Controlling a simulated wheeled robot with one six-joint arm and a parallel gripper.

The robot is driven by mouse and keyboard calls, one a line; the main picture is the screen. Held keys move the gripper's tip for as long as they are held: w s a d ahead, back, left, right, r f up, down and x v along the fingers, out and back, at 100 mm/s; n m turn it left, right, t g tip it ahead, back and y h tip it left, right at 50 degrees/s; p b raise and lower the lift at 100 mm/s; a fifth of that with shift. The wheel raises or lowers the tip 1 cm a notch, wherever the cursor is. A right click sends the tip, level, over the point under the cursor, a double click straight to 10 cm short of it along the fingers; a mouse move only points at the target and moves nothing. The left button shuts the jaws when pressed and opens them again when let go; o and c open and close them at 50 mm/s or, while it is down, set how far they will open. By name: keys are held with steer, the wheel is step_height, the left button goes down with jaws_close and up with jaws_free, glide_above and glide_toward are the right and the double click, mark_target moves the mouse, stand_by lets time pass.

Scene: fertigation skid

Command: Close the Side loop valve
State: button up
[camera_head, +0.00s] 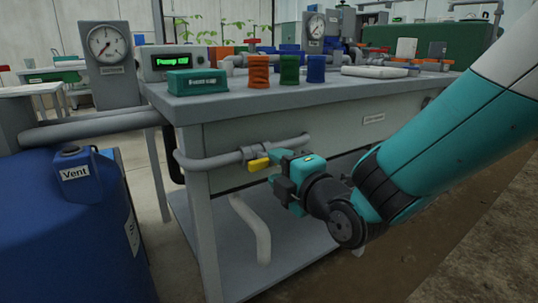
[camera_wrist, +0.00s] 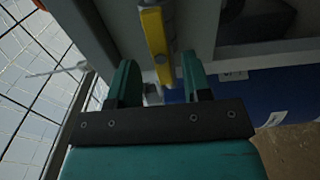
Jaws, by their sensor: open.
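The side loop valve shows a yellow lever (camera_head: 259,164) on a grey pipe (camera_head: 215,160) that runs across the front of the grey bench. My gripper (camera_head: 276,170) is at the lever's right side in the head view, with its jaws partly hidden by its own body. In the wrist view the yellow lever (camera_wrist: 155,40) reaches down between the two teal fingers of my open gripper (camera_wrist: 158,62). Gaps show on both sides of the lever, and I see no clear contact. The valve body is mostly hidden in the wrist view.
A blue tank (camera_head: 60,225) labelled Vent stands at the left. The bench top (camera_head: 280,95) carries a teal box (camera_head: 197,82), a green display (camera_head: 171,63) and coloured cups. A lower shelf (camera_head: 290,270) and a bent pale pipe (camera_head: 254,228) lie below the valve.

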mark_target(271, 163)
steer(key=shift+b+x, duration=0.3)
steer(key=shift+x, duration=1.55)
jaws_close()
